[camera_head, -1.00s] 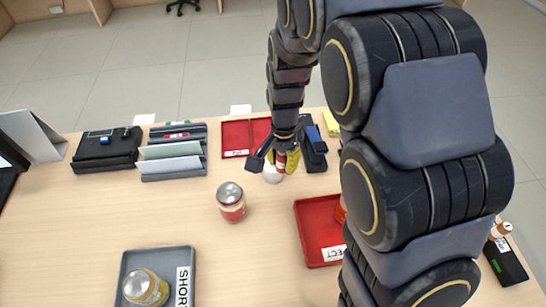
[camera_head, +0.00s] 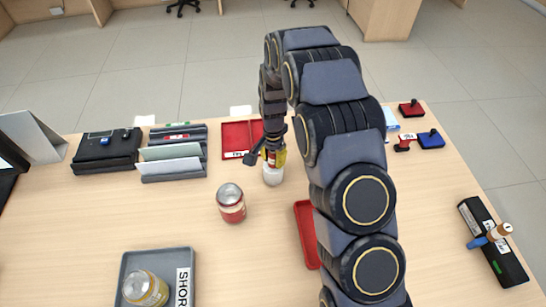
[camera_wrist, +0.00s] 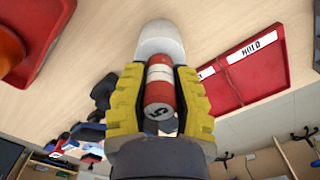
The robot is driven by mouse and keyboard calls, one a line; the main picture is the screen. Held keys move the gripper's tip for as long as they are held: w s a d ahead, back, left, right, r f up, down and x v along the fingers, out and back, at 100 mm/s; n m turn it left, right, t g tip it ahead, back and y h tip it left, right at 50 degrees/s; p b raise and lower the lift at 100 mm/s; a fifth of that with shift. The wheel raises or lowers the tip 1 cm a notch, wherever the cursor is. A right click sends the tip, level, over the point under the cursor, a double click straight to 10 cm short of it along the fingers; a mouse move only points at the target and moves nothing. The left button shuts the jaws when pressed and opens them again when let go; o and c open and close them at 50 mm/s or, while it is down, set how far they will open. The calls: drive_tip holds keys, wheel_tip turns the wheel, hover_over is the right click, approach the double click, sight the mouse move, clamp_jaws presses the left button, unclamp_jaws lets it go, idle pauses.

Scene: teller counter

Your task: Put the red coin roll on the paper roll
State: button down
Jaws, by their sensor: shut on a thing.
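My gripper (camera_wrist: 158,100) is shut on the red coin roll (camera_wrist: 160,92), which has a white band and a marked end facing the wrist camera. In the head view, my gripper (camera_head: 268,157) is at the back middle of the counter, with part of the red coin roll (camera_head: 271,160) showing. The white paper roll (camera_head: 272,177) stands on the counter directly below the coin roll. In the wrist view, the paper roll (camera_wrist: 160,38) shows just beyond the coin roll's far end. I cannot tell whether the two touch.
A red tray (camera_head: 228,140) lies behind; another red tray (camera_head: 305,232) is partly hidden by my arm. Stamps (camera_head: 431,139) lie at right.

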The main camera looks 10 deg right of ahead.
drive_tip(key=shift+f, duration=0.25)
drive_tip(key=c, duration=0.9)
unclamp_jaws()
wheel_tip(320, 180, up, 11)
drive_tip(key=shift+r, duration=0.15)
drive_tip(key=shift+s+r, duration=0.15)
drive_tip(key=shift+r, duration=0.55)
drive_tip(key=s+d+r+n, duration=0.1)
drive_tip(key=s+r+n, duration=0.2)
drive_tip(key=s, duration=0.7)
drive_tip(key=s+d+r+n+g, duration=0.1)
drive_tip(key=s+r+n, duration=0.2)
drive_tip(key=s, duration=0.8)
drive_tip(key=s+d+r+n, duration=0.1)
drive_tip(key=s+r+n, duration=0.2)
drive_tip(key=s, duration=0.8)
wheel_tip(320, 180, up, 2)
drive_tip(key=shift+d+r+g, duration=0.15)
drive_tip(key=shift+d+g, duration=0.15)
drive_tip(key=shift+d, duration=0.1)
